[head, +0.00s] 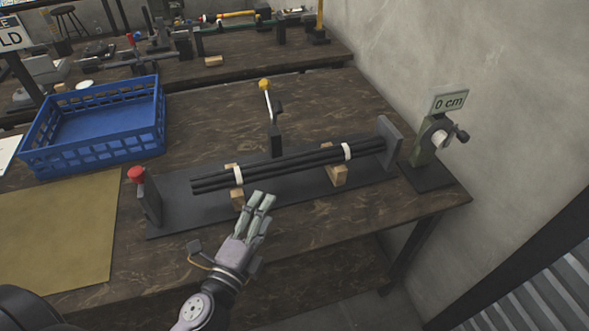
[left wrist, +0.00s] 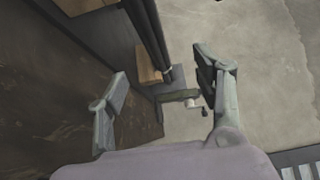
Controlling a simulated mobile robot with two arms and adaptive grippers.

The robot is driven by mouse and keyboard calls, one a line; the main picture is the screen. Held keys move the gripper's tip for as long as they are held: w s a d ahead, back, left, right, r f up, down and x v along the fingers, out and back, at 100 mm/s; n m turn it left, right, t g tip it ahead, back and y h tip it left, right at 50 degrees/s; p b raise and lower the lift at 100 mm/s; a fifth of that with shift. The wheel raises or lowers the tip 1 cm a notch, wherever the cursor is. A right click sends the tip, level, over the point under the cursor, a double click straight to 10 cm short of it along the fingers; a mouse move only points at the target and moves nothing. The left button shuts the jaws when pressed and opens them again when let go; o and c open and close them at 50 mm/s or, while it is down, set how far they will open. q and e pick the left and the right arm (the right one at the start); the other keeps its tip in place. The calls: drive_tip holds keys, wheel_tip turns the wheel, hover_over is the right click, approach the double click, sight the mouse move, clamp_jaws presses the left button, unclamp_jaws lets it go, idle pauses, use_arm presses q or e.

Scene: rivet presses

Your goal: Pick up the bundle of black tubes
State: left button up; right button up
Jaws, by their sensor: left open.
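The bundle of black tubes (head: 290,165) is held together by two white bands and rests on wooden blocks (head: 336,175) above a dark base plate (head: 175,212) on the workbench. My left gripper (head: 262,200) is open and empty, in front of the bundle near its left white band in the head view. In the left wrist view the fingers (left wrist: 160,85) are spread wide. The tubes (left wrist: 150,40) run from the top edge between the fingers, farther off than the fingertips. I cannot tell whether a finger touches the tubes. My right gripper is not in view.
A lever with a yellow knob (head: 265,86) stands behind the bundle. A red button (head: 137,175) tops the left end block. A grey plate (head: 389,133) stands at the right end. A "0 cm" crank device (head: 436,140) is farther right. A blue crate (head: 95,125) stands left.

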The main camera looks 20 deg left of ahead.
use_arm(q)
drive_tip(key=shift+w+f+b, duration=0.1)
drive_tip(key=shift+f+b, duration=0.5)
drive_tip(key=shift+f, duration=0.35)
drive_tip(key=shift+w+r, duration=0.1)
drive_tip(key=shift+w, duration=0.25)
drive_tip(key=p, duration=0.4)
approach(293, 163)
drive_tip(key=w, duration=0.2)
drive_tip(key=w+f, duration=0.2)
drive_tip(key=w, duration=0.1)
drive_tip(key=shift+w, duration=0.3)
drive_tip(key=shift+w+d+p, duration=0.1)
drive_tip(key=shift+w+p, duration=0.1)
drive_tip(key=shift+w, duration=1.3)
drive_tip(key=shift+w+d+p, duration=0.15)
drive_tip(key=shift+w+p, duration=0.05)
drive_tip(key=shift+w, duration=1.35)
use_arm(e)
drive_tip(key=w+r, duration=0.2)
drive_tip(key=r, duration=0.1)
use_arm(q)
drive_tip(key=shift+s+r, duration=0.1)
clamp_jaws()
drive_tip(key=shift+r, duration=0.1)
